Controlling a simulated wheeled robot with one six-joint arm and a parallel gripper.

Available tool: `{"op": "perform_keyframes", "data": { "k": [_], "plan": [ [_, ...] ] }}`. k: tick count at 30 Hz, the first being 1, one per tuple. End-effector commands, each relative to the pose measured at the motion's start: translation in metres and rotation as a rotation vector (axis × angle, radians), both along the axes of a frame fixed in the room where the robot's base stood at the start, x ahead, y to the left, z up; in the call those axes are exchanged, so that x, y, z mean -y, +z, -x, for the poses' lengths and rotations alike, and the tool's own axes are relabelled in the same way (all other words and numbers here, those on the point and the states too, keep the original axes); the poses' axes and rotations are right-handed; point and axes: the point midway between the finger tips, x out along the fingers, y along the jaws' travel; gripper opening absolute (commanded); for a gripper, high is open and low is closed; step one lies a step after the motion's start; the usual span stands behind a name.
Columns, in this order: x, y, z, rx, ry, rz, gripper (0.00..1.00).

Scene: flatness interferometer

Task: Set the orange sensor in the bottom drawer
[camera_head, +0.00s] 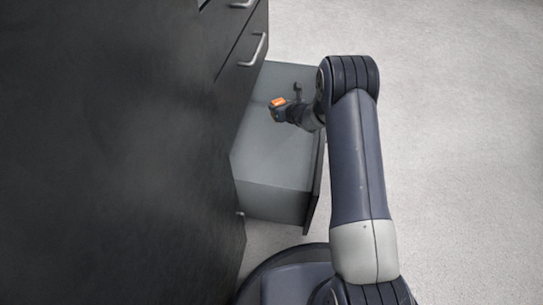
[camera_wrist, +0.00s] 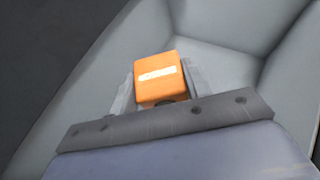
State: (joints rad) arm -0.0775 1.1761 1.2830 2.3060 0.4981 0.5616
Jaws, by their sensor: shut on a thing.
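The orange sensor (camera_wrist: 157,80) is a small block with a white label, and it sits between the fingers of my gripper (camera_wrist: 158,92) in the wrist view. In the head view the orange sensor (camera_head: 278,102) shows at the tip of my gripper (camera_head: 277,109), over the open bottom drawer (camera_head: 270,203). The gripper is shut on the sensor. The drawer's grey inner walls (camera_wrist: 220,62) surround the sensor in the wrist view. I cannot tell whether the sensor touches the drawer floor.
The dark cabinet (camera_head: 110,150) fills the left side. Upper drawers with metal handles (camera_head: 259,50) are above the open one. The drawer interior looks empty around the gripper. The pale floor (camera_head: 450,130) at the right is clear.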

Motion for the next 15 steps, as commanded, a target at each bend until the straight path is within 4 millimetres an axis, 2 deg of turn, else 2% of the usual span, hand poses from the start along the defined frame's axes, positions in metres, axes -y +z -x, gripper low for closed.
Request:
{"op": "perform_keyframes", "data": {
  "k": [1,6,12,15],
  "plan": [
    [-0.011,-0.019,-0.005,-0.002,0.013,-0.001,0.17],
    [-0.041,-0.069,-0.017,-0.001,0.047,0.000,0.17],
    [-0.071,-0.117,-0.023,-0.001,0.081,-0.001,0.17],
    [-0.080,-0.132,-0.024,0.001,0.091,-0.001,0.17]
  ]
}}
